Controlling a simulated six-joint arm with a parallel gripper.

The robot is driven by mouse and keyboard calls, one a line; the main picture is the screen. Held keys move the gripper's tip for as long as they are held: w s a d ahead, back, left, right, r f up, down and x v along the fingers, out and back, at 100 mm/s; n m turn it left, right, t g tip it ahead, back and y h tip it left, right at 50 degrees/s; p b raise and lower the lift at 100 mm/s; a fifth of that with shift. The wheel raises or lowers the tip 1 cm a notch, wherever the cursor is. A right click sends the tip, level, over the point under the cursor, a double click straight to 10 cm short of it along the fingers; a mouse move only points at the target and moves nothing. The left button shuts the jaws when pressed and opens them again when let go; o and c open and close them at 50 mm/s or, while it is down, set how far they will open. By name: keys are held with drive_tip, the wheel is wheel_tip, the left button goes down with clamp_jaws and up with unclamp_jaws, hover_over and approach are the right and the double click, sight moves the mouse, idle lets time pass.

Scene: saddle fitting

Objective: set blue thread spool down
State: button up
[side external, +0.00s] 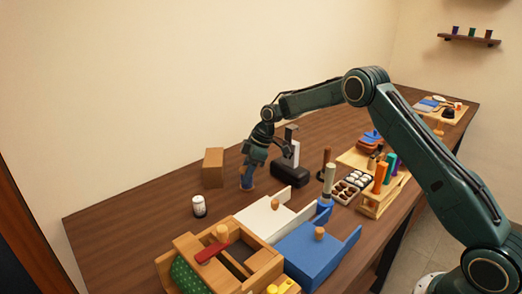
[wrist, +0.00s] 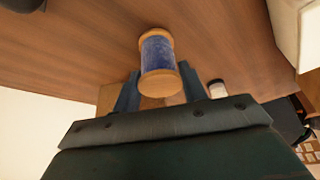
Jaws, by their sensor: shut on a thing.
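The blue thread spool (wrist: 158,54) has wooden end discs and sits between the two fingertips of my gripper (wrist: 159,76) in the wrist view. My gripper is shut on it. In the side view the spool (side external: 247,182) is upright below my gripper (side external: 247,172), at or just above the brown table (side external: 130,222). I cannot tell whether its lower disc touches the wood. The fingers cover part of the spool in the side view.
A black object (side external: 290,174) is to the right. The table's left side is clear.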

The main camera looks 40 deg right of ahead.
drive_tip(key=shift+f, duration=0.1)
drive_tip(key=o, duration=1)
drive_tip(key=shift+c, duration=0.2)
drive_tip(key=v, duration=1.2)
drive_tip(key=shift+a+r, duration=0.1)
drive_tip(key=shift+r, duration=0.1)
